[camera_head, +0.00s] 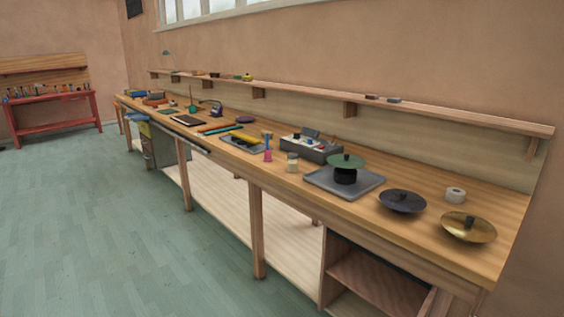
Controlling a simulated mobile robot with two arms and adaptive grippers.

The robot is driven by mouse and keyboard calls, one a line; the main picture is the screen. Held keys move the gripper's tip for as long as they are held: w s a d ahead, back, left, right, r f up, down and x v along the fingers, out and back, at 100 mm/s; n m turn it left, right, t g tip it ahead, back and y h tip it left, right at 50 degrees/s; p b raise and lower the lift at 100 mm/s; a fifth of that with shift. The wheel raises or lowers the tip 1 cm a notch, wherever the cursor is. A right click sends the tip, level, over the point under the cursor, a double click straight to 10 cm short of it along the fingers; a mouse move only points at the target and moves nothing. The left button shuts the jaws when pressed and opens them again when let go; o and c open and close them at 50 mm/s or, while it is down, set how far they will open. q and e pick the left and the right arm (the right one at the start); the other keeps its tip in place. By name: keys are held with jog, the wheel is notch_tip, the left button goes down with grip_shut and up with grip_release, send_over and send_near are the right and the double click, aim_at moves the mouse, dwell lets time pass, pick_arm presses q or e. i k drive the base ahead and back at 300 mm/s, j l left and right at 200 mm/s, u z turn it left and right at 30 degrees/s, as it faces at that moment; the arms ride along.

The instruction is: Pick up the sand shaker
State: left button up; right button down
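A small pale jar with a light lid (293,162), which looks like the sand shaker, stands upright near the front edge of the long wooden workbench (420,232). It is just right of a pink and purple bottle-like item (268,149) and in front of a grey box with knobs (311,150). Its contents are too small to make out. Neither of my grippers shows in the head view.
Right of the jar are a grey tray (372,187) bearing a green disc on a black stand (346,164), a dark cymbal (402,201), a brass cymbal (468,227) and a white roll (455,195). A wall shelf (440,112) runs behind. The green floor (110,230) is clear.

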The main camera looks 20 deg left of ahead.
aim_at(293, 157)
jog(key=i+j+z, duration=0.15)
jog(key=j, duration=0.6)
jog(key=i+j+z, duration=0.2)
jog(key=j, duration=0.55)
jog(key=j+z, duration=0.15)
jog(key=j, duration=0.6)
